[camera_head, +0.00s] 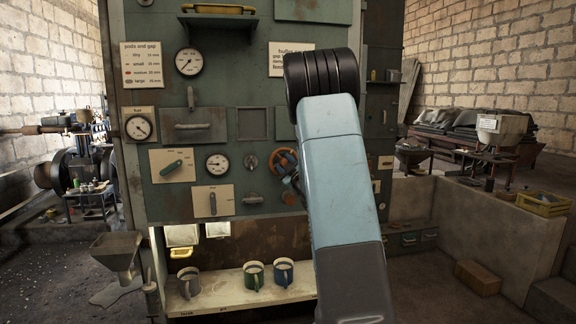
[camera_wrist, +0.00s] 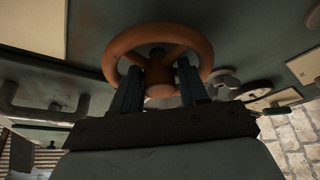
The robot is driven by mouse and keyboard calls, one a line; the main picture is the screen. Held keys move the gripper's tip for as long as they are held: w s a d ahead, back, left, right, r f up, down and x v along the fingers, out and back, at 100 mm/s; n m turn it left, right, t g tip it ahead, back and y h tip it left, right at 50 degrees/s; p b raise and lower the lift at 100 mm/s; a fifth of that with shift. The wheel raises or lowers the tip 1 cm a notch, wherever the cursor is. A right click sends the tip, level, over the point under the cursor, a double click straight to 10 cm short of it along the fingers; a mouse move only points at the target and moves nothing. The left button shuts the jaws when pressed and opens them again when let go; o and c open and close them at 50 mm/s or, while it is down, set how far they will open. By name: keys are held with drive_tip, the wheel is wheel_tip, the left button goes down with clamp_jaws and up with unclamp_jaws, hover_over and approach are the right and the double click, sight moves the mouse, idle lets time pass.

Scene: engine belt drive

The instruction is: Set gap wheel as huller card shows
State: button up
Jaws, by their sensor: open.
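The gap wheel is an orange-brown handwheel (camera_head: 284,162) on the green machine panel, partly hidden behind my arm in the head view. In the wrist view the wheel (camera_wrist: 158,50) is close ahead, with its hub between my two fingers. My gripper (camera_wrist: 158,78) is open, one finger on each side of the hub; I cannot tell whether they touch it. The huller card (camera_head: 290,58) is on the panel at upper right, partly covered by my arm, its text too small to read. The pods and gap card (camera_head: 142,65) is at upper left, listing several pod sizes.
Round gauges (camera_head: 189,62), a fuel dial (camera_head: 139,127), levers (camera_head: 172,166) and a small knob (camera_head: 250,161) surround the wheel. Several mugs (camera_head: 254,276) stand on the shelf (camera_head: 222,299) below. A funnel (camera_head: 117,251) is at lower left.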

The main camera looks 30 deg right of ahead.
drive_tip(key=c, duration=0.7)
drive_tip(key=shift+f+m+t+h, duration=0.15)
drive_tip(key=shift+m+h, duration=0.3)
drive_tip(key=shift+m, duration=0.45)
drive_tip(key=shift+r+m+t+h, duration=0.15)
drive_tip(key=shift+m+h, duration=0.3)
drive_tip(key=shift+m, duration=0.45)
drive_tip(key=shift+c, duration=0.3)
drive_tip(key=shift+f, duration=0.1)
drive_tip(key=o, duration=0.8)
drive_tip(key=shift+c, duration=0.2)
drive_tip(key=shift+s, duration=0.15)
drive_tip(key=d+v, duration=0.1)
drive_tip(key=v, duration=1.2)
drive_tip(key=shift+s+a, duration=0.25)
drive_tip(key=shift+a, duration=0.2)
drive_tip(key=shift+f, duration=0.15)
